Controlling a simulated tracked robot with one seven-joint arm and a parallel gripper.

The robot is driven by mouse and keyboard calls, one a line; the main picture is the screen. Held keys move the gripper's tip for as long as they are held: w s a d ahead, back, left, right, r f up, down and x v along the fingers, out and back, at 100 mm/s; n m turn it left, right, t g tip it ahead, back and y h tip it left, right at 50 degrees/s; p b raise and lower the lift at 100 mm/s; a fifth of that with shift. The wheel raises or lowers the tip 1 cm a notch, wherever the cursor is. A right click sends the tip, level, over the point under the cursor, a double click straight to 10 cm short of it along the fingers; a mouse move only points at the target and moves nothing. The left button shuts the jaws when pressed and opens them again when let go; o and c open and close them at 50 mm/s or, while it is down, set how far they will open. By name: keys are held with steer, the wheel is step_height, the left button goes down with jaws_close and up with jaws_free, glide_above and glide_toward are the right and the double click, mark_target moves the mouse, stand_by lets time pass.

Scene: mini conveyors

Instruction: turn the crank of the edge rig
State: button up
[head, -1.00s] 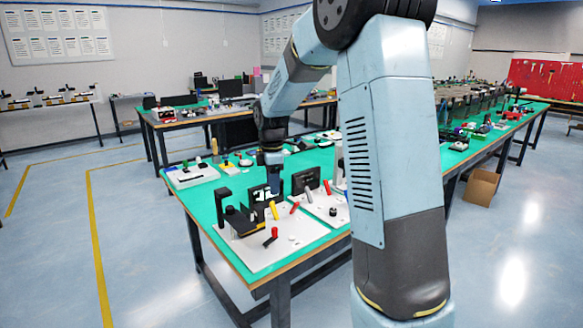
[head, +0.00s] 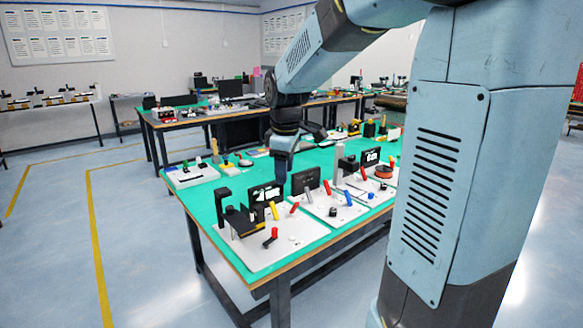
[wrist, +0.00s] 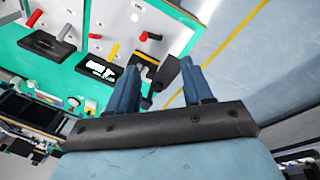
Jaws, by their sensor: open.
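The edge rig is a white board (head: 258,254) at the near left corner of the green table. It bears a crank with a red handle (head: 271,233), a yellow lever (head: 274,211), a black display (head: 264,193) and a black bracket (head: 223,204). In the wrist view the red handle (wrist: 149,36) shows beyond the fingers, and the yellow lever (wrist: 113,52) is left of it. My gripper (head: 281,177) is above and behind the rig, apart from the crank. Its two blue fingers (wrist: 160,76) are spread with nothing between them.
More rigs with red levers and a blue knob (head: 348,198) stand to the right on the same green table (head: 213,182). A white box (head: 190,176) is at its left. The floor (head: 140,250) left of the table is clear.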

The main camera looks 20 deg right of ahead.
steer(key=s+r+m, duration=0.2)
steer(key=s, duration=0.3)
steer(key=shift+s+r+m+t, duration=0.2)
steer(key=shift+s+m+t, duration=0.05)
steer(key=shift+m+t, duration=0.05)
